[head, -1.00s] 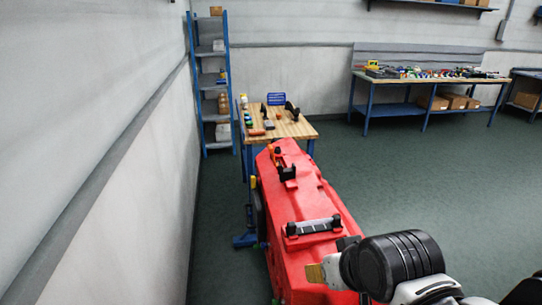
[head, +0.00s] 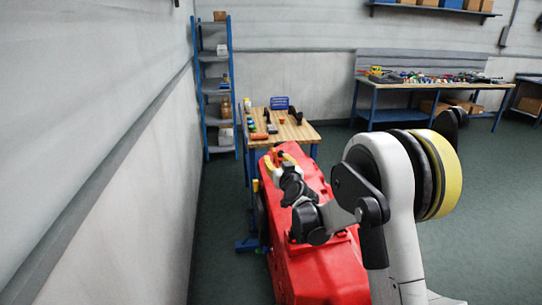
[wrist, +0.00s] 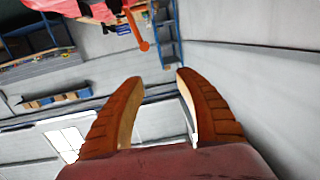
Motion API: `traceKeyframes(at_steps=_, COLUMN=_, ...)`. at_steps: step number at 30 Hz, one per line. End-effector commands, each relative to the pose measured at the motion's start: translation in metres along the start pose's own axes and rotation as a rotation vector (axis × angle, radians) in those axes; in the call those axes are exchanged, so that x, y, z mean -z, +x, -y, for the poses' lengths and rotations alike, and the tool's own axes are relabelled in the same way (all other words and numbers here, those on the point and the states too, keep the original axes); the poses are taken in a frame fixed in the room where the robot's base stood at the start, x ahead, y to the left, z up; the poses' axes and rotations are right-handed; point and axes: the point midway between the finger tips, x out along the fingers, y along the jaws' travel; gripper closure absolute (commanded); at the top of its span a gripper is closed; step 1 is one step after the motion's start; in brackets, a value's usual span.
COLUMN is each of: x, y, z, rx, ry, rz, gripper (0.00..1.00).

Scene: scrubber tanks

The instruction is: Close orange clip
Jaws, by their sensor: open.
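The red scrubber tank (head: 318,272) stands in the middle of the head view, and a strip of red shows at the top of the wrist view. An orange piece, likely the orange clip (wrist: 135,28), hangs into the top of the wrist view beyond the fingertips. In the head view my arm and wrist cover much of the tank's top, so the clip cannot be told apart there. My gripper (wrist: 156,82) has its orange-brown fingers spread, with nothing between them. The clip is apart from both fingers in the wrist view.
A wooden table (head: 300,132) with small tools stands behind the tank's far end. A blue shelf rack (head: 213,90) stands by the left wall. A long workbench (head: 430,82) is at the back right. The floor to the right is clear.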

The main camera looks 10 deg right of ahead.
Motion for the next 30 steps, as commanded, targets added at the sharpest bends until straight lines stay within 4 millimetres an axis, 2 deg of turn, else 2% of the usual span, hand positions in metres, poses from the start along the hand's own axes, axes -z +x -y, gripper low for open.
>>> traceKeyframes(at_steps=1, x=-0.014, y=0.011, z=-0.005, rx=-0.018, ry=0.001, rz=-0.022, gripper=0.59)
traceKeyframes(at_steps=3, x=-0.027, y=0.02, z=-0.012, rx=-0.04, ry=0.001, rz=-0.047, gripper=0.59)
traceKeyframes(at_steps=8, x=-0.044, y=0.03, z=-0.02, rx=-0.069, ry=0.002, rz=-0.074, gripper=0.59)
traceKeyframes(at_steps=14, x=-0.045, y=0.052, z=-0.022, rx=-0.072, ry=0.002, rz=-0.077, gripper=0.59)
traceKeyframes(at_steps=24, x=-0.04, y=0.117, z=-0.027, rx=-0.071, ry=0.003, rz=-0.076, gripper=0.59)
traceKeyframes(at_steps=30, x=-0.037, y=0.135, z=-0.028, rx=-0.071, ry=0.003, rz=-0.076, gripper=0.59)
